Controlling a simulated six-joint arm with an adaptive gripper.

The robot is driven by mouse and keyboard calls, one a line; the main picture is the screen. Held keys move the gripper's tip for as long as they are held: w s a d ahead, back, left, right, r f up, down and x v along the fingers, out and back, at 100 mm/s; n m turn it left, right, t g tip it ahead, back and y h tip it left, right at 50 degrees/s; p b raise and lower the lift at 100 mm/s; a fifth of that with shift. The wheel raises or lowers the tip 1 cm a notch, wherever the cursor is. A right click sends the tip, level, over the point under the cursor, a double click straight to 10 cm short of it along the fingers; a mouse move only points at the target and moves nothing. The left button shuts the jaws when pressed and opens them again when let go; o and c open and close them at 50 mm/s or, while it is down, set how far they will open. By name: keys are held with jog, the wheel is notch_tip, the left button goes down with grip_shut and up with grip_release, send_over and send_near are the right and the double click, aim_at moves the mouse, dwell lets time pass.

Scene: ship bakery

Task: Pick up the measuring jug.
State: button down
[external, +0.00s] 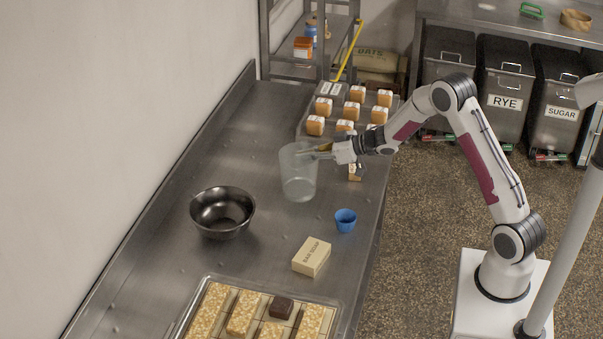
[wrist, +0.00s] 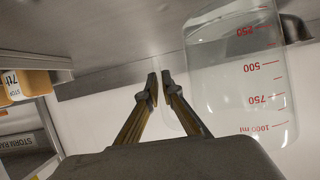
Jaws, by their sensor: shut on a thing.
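The measuring jug (external: 298,180) is clear, with red marks that show in the wrist view (wrist: 240,85). It stands upright over the steel counter in the external view, between a black bowl and the tray of small packs. The wrist view shows it upside down, right of the fingers. My gripper (external: 326,150) reaches it from the right near its upper part. Its fingertips (wrist: 166,88) are close together beside the jug wall, shut on the jug at its faint clear handle side. The exact contact is hard to see. I cannot tell whether the jug's base touches the counter.
The black bowl (external: 222,213) is left of the jug. A blue cup (external: 346,220) and a soap bar (external: 311,257) lie nearer the camera. Several small orange-and-white packs (external: 315,125) stand behind. A tray (external: 206,286) with bars is at the front. The left counter is clear.

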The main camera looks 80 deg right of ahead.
jog(key=shift+r, duration=3.5)
jog(key=shift+r, duration=0.1)
